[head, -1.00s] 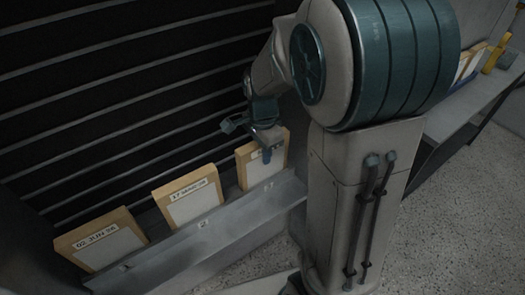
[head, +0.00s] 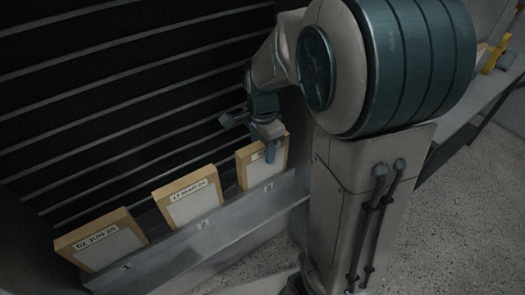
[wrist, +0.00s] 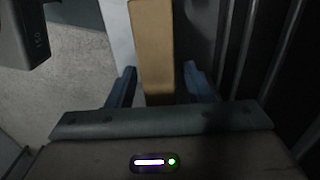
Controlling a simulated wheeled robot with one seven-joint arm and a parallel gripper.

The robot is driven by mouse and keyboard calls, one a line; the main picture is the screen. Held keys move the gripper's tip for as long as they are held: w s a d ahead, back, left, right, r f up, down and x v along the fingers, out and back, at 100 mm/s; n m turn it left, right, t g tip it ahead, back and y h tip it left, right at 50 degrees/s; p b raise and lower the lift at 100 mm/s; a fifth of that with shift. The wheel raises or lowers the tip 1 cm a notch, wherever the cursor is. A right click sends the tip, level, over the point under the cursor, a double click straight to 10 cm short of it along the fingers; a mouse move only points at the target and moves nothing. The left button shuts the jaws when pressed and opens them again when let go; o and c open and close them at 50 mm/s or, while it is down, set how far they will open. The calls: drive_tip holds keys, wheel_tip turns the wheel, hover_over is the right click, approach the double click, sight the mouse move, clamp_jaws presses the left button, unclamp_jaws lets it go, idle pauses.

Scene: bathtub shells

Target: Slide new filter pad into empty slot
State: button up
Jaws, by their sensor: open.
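A tan-framed filter pad (head: 265,168) with a pale face stands upright in the slot marked 3, at the right end of the grey ledge (head: 215,222). Its label is partly hidden by my gripper (head: 268,134), which is at its top edge. In the wrist view the blue fingers of my gripper (wrist: 160,82) are open, one on each side of the pad's tan edge (wrist: 153,45), with gaps visible on both sides. Two similar pads stand in the other slots: one labelled 17 MAR 25 (head: 188,204) at 2, and one labelled 02 JUN 25 (head: 102,243) at 1.
A dark slatted wall (head: 110,100) rises close behind the pads. A bench (head: 480,98) at the right holds a yellow item (head: 494,55) and partly hidden pads. Open speckled floor (head: 470,200) lies at the right.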

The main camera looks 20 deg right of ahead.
wheel_tip(320, 180, up, 10)
drive_tip(key=shift+f, duration=0.25)
drive_tip(key=shift+s+r, duration=0.1)
drive_tip(key=shift+r, duration=0.1)
drive_tip(key=shift+s+r+n, duration=0.1)
drive_tip(key=shift+s+n, duration=0.2)
drive_tip(key=shift+n, duration=0.1)
drive_tip(key=s+f+n+t, duration=0.3)
drive_tip(key=s+n, duration=1)
drive_tip(key=shift+f+n, duration=0.3)
drive_tip(key=shift+f, duration=0.05)
drive_tip(key=shift+s, duration=0.1)
drive_tip(key=shift+c, duration=1.2)
drive_tip(key=shift+s, duration=0.1)
